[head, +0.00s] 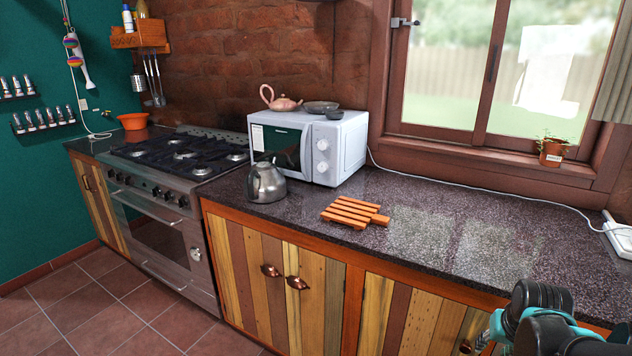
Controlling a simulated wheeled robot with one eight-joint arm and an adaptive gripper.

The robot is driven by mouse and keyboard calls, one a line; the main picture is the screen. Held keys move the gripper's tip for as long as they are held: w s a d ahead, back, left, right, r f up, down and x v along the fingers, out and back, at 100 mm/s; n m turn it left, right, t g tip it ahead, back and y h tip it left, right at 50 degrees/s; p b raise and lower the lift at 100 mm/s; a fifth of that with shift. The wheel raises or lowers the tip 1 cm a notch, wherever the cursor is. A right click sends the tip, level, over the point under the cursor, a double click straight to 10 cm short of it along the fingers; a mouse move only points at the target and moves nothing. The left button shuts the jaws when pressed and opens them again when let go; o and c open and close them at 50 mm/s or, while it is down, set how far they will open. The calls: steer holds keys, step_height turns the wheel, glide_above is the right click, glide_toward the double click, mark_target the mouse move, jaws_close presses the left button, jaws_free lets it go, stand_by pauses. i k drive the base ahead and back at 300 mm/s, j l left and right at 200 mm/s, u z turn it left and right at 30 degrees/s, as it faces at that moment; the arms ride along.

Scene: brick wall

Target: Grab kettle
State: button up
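A metallic grey kettle (266,184) with a dark handle on top stands upright on the dark speckled countertop (460,215), in front of the microwave and close to the counter's front edge. A pink teapot (280,99) with a looped handle sits on top of the microwave. Part of my arm, black and teal, shows at the bottom right corner, far to the right of the kettle and apart from it. My gripper's fingers cannot be made out there.
A white microwave (340,148) stands right behind the kettle, with dark dishes (322,107) on top. An orange wooden trivet (352,212) lies right of the kettle. A gas stove (180,152) is to the left. The counter's right half is mostly clear; a white cable (470,190) runs along its back.

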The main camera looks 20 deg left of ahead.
mark_target(270, 187)
steer(key=j+z, duration=0.25)
steer(key=z, duration=0.2)
steer(key=j+z, duration=0.3)
steer(key=z, duration=0.2)
steer(key=j+z, duration=0.25)
steer(key=z, duration=0.2)
steer(key=k+j+z, duration=0.2)
steer(key=j+z, duration=0.25)
steer(key=k+j+z, duration=0.25)
steer(key=z, duration=0.15)
steer(key=k+j+z, duration=0.3)
steer(key=z, duration=0.15)
steer(key=k+j+z, duration=0.15)
steer(key=k+z, duration=0.15)
steer(key=z, duration=0.15)
steer(key=k+z, duration=0.3)
steer(key=k, duration=1.3)
